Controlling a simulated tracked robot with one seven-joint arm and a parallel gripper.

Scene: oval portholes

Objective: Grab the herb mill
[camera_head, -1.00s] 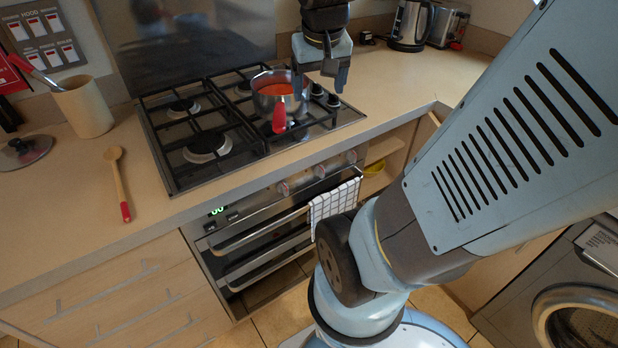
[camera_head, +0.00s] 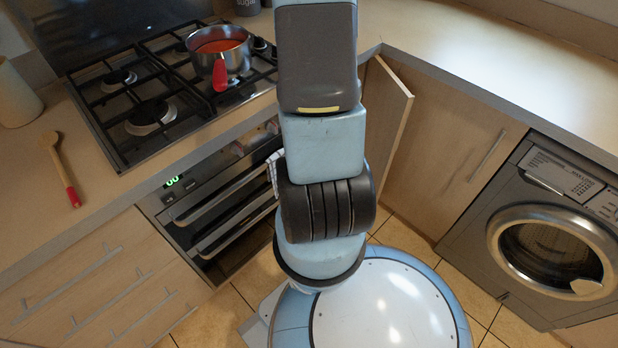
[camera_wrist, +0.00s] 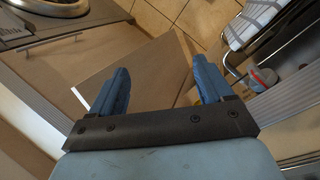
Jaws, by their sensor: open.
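I cannot make out a herb mill in either current view. My gripper (camera_wrist: 160,75) shows in the wrist view, with its two blue fingers spread apart and nothing between them. Behind the fingers is an open cupboard door (camera_wrist: 125,72), which also shows in the head view (camera_head: 392,125). In the head view my arm runs up out of the top of the picture, so my gripper is hidden there.
A pan with red contents (camera_head: 220,50) stands on the hob (camera_head: 118,100). A wooden spoon (camera_head: 60,170) lies on the left worktop. The right worktop (camera_head: 470,65) looks clear. A washing machine (camera_head: 545,235) stands right. A checked towel (camera_wrist: 262,18) hangs from the oven.

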